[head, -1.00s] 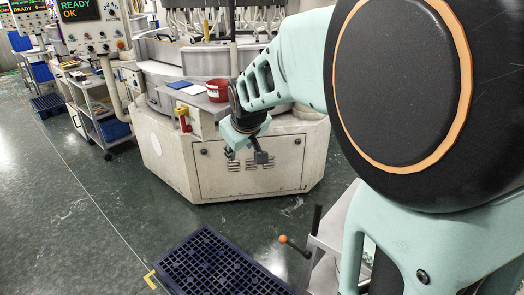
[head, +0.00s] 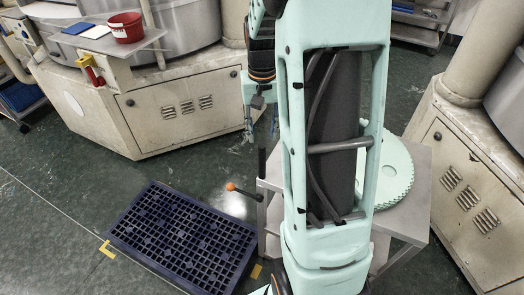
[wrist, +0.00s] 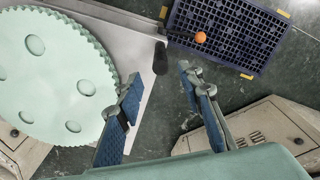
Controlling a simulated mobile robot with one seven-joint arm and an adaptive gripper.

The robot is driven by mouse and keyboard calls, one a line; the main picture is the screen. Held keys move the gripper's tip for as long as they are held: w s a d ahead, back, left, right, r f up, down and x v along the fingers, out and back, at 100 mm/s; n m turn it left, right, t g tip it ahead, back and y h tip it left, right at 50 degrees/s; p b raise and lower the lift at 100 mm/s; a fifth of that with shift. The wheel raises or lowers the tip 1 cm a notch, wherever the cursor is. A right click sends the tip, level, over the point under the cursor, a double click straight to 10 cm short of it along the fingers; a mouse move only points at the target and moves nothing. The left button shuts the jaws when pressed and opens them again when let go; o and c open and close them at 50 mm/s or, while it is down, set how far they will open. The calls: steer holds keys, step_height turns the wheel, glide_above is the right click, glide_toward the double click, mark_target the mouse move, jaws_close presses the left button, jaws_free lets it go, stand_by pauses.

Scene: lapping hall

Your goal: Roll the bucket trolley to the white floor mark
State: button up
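A grey metal stand (head: 412,215) shows behind my arm at the right in the head view, bearing a pale green toothed disc (head: 395,175). A black upright handle (head: 262,165) is at its left edge. The stand (wrist: 140,95) and disc (wrist: 45,75) fill the left of the wrist view. I cannot tell whether this stand is the bucket trolley; its wheels are hidden. A red bucket (head: 125,27) sits on a machine shelf. I see no clear white floor mark, only a thin pale floor line (head: 47,205). My gripper (head: 262,128) is open and empty, its fingers apart in the wrist view (wrist: 162,78).
A dark blue grid pallet (head: 182,236) lies on the floor left of the stand, with yellow corner marks (head: 107,249). An orange-knobbed lever (head: 231,187) sticks out between them. Beige machines stand behind (head: 165,110) and at right (head: 470,200). Floor at left is open.

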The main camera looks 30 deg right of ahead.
mark_target(262, 155)
step_height(262, 155, down, 10)
steer(key=shift+r, duration=0.1)
stand_by(0.4)
jaws_close()
